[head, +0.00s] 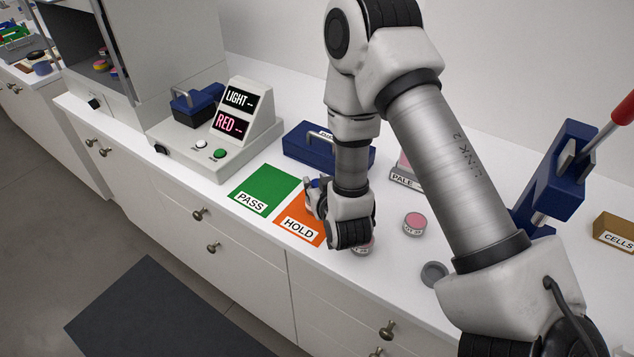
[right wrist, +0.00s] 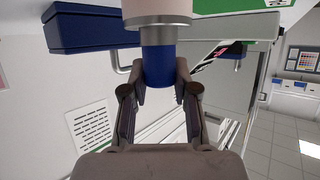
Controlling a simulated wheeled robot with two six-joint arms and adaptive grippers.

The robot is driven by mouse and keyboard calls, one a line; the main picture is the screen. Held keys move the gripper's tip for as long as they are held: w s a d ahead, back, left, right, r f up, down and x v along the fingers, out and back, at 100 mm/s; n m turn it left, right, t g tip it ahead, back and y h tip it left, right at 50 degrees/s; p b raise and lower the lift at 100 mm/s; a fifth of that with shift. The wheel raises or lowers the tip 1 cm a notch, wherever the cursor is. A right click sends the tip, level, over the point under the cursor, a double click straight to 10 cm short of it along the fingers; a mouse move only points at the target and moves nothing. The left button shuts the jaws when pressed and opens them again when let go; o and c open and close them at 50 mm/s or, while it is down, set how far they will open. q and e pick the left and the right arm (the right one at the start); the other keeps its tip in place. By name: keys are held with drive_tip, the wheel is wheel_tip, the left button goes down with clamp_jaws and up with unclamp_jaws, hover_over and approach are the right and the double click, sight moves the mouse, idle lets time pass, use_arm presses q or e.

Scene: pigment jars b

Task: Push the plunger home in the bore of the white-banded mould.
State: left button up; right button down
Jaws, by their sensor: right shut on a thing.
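My right gripper (head: 318,202) is low over the counter by the orange HOLD card (head: 302,222). In the right wrist view, its fingers (right wrist: 158,82) are closed around a blue cylinder (right wrist: 158,62). A steel collar (right wrist: 157,22) adjoins the blue part, with a pale piece (right wrist: 155,6) beyond it, cut off by the picture's edge. In the head view, the gripper hides most of this held thing. I cannot tell for sure which part is plunger or mould, nor how deep anything sits in a bore. No white band can be made out. My left gripper is not in view.
The green PASS card (head: 264,188), a LIGHT/RED display unit (head: 237,122) and a blue box (head: 302,147) stand nearby.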

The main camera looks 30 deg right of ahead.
drive_tip(key=c, duration=0.8)
unclamp_jaws()
wheel_tip(320, 180, up, 10)
drive_tip(key=shift+f, duration=0.1)
